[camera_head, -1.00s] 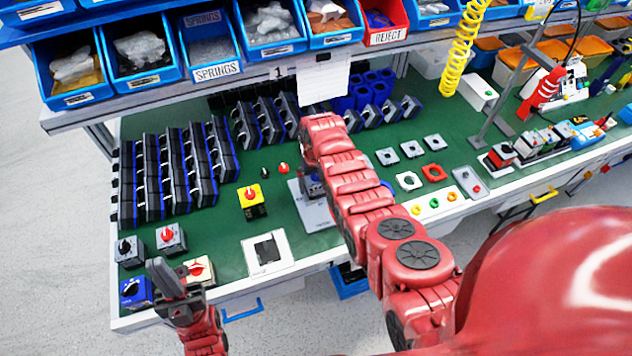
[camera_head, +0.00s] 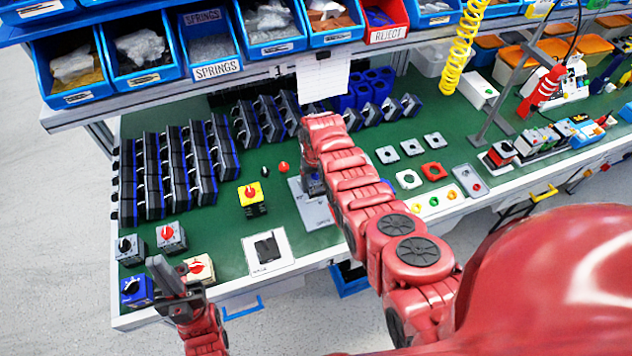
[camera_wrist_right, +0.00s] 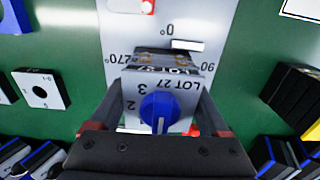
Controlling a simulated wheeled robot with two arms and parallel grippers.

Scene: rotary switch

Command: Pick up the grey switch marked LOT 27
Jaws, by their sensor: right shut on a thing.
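The grey switch marked LOT 27 (camera_wrist_right: 183,88) has a blue knob (camera_wrist_right: 160,110) and shows large in the right wrist view. My right gripper (camera_wrist_right: 160,118) is shut on it, one finger at each side. The switch is over a pale plate (camera_wrist_right: 190,22) with angle marks; I cannot tell whether it touches the plate. In the head view my right arm mostly hides the switch (camera_head: 314,184). My left gripper (camera_head: 172,280) is at the front left, away from it; its finger gap is unclear.
Other switches include a yellow one (camera_head: 251,199), a grey one with a red knob (camera_head: 171,237) and a blue one (camera_head: 136,290). Dark housings (camera_head: 165,170) stand in rows. A white square fixture (camera_head: 283,248) lies near the front edge.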

